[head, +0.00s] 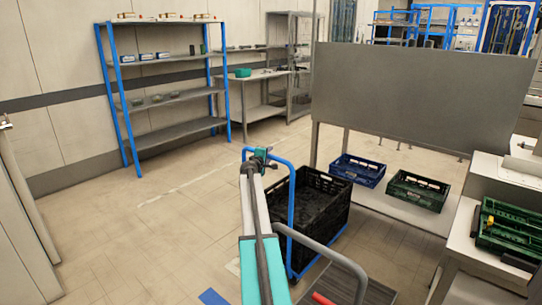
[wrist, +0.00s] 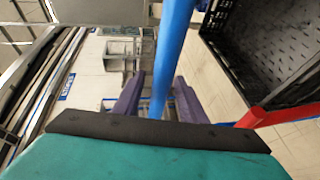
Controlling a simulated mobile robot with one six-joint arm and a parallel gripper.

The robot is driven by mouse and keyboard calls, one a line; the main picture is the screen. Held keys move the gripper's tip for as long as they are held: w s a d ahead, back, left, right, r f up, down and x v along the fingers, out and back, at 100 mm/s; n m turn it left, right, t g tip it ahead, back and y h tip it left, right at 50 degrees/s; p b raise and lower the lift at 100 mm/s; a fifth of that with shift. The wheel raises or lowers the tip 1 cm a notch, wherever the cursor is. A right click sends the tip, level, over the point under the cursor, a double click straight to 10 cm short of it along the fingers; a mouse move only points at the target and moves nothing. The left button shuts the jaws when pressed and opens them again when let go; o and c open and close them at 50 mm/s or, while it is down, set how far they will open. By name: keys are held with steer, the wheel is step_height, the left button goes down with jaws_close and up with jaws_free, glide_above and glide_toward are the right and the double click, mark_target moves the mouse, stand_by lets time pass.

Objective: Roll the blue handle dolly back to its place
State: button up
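The blue handle dolly's upright blue handle (head: 292,215) stands ahead of me in the head view, at the left side of a black crate (head: 332,212). The crate appears to rest on the dolly, whose base is mostly hidden. My gripper (head: 260,153) is at the top of the handle. In the wrist view the blue handle bar (wrist: 176,40) runs down between the two purple fingers of my gripper (wrist: 158,85). The fingers are apart, with narrow gaps beside the bar, and do not look closed on it.
A grey-handled cart (head: 345,255) stands close in front, right of my arm. A blue crate (head: 358,170) and a green crate (head: 418,190) lie on a low shelf under a grey panel (head: 420,95). Blue-posted shelving (head: 170,98) stands at the back left. The floor at left is clear.

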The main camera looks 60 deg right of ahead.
steer(key=shift+a, duration=0.4)
steer(key=b+v, duration=0.1)
steer(key=v, duration=1.2)
steer(key=shift+s+r, duration=0.15)
steer(key=shift+d, duration=0.1)
stand_by(0.3)
stand_by(0.4)
